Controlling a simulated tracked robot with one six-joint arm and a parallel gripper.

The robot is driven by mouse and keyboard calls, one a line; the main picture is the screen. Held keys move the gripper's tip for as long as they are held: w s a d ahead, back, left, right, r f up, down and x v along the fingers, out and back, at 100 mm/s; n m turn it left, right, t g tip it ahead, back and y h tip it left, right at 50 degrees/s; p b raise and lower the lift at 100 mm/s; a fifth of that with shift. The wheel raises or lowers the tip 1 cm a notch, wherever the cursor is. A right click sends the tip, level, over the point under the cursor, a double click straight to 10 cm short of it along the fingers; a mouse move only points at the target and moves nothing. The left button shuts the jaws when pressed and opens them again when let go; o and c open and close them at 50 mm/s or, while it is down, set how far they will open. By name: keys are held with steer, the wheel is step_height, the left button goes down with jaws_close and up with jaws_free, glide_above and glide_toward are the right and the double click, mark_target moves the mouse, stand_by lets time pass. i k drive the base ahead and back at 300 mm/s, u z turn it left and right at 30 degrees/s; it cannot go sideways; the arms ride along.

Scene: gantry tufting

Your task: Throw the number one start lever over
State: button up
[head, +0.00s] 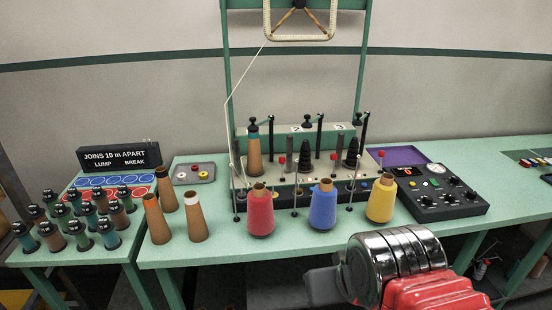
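The tufting machine (272,199) stands on the green bench under a green gantry frame. Small red-knobbed levers stand along it; the leftmost (282,161) is just right of the first station, which bears a brown cone (254,162). This leftmost one looks like the number one start lever, but no number 1 is readable. Plates 2 (295,129) and 3 (341,127) show behind the other stations. My arm, with chrome and red parts, is at the bottom right, in front of the bench and well apart from the levers. A dark grey part (322,286) may be my gripper; no fingertips are distinguishable.
Red (260,212), blue (322,207) and yellow (381,200) cones stand before the machine. Brown cones (157,221) stand at left, near a crowded bobbin rack (76,225). A black control box (437,192) sits at right. A white thread runs down the gantry's left side.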

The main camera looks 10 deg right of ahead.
mark_target(282, 160)
steer(key=i, duration=0.9)
steer(key=z, duration=0.05)
